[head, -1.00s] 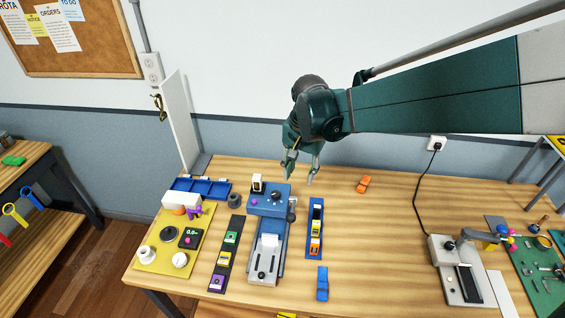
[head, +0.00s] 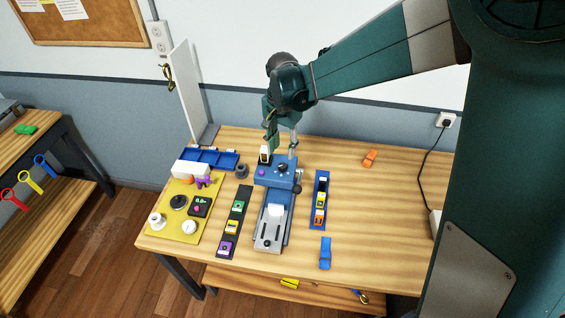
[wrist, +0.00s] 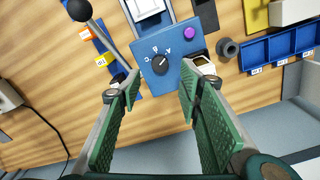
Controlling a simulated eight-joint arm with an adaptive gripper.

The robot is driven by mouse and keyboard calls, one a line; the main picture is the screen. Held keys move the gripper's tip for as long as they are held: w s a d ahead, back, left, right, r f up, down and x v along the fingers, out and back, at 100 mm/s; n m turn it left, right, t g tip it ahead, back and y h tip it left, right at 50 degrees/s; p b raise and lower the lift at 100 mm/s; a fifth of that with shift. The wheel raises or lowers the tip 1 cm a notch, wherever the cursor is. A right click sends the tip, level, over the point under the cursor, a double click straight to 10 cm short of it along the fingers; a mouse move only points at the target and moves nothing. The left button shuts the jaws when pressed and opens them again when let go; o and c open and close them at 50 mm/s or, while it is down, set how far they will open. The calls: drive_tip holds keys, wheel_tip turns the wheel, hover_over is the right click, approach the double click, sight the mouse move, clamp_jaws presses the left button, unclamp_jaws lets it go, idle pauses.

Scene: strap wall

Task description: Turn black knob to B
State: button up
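The black knob (head: 283,168) sits on the sloped top of the blue machine head (head: 275,180), on the bench. In the wrist view the knob (wrist: 160,63) is round with a small light mark, and the white letters A, B and C are printed around one side of it. The mark seems to lie on the side near A, but it is too small to be sure. My gripper (head: 281,151) is above and behind the machine head. In the wrist view my gripper (wrist: 160,92) is open and empty, its green-padded fingers apart, with the knob beyond the gap between them.
A purple button (wrist: 189,32) is beside the knob. A lever with a black ball (wrist: 79,10) rises at the machine's side. A white-and-black block (head: 265,154) stands close behind the head. Blue bins (head: 215,160) and a dark cup (head: 242,171) are left; a blue rack (head: 320,200) is right.

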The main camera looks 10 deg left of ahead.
sight(282, 165)
drive_tip(key=shift+f, duration=0.1)
drive_tip(key=shift+f, duration=3.85)
drive_tip(key=c, duration=0.9)
